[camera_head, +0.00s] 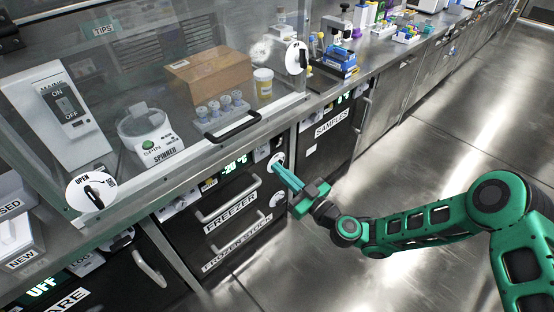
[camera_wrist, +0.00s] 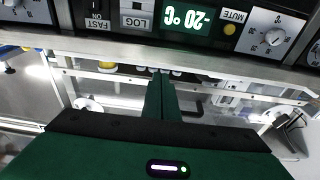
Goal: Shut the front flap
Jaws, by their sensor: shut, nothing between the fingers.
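A clear front flap (camera_head: 130,100) covers the front of the bench-top enclosure at the upper left of the head view. A black bar handle (camera_head: 232,126) sits near its lower edge, and a round white dial marked OPEN (camera_head: 92,190) is at its left corner. Another white dial (camera_head: 297,58) is at its right. I cannot tell whether a gap remains along the flap's lower edge. My gripper (camera_head: 284,175) is shut and empty, below and right of the handle, in front of the freezer panel. Its shut fingers (camera_wrist: 161,96) also show in the wrist view.
Below the bench are a freezer (camera_head: 235,205) with bar handles and a samples unit (camera_head: 330,135). Behind the flap stand a cardboard box (camera_head: 208,75), a spinner (camera_head: 148,133) and a tube rack (camera_head: 222,107). The floor (camera_head: 400,185) at the right is open.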

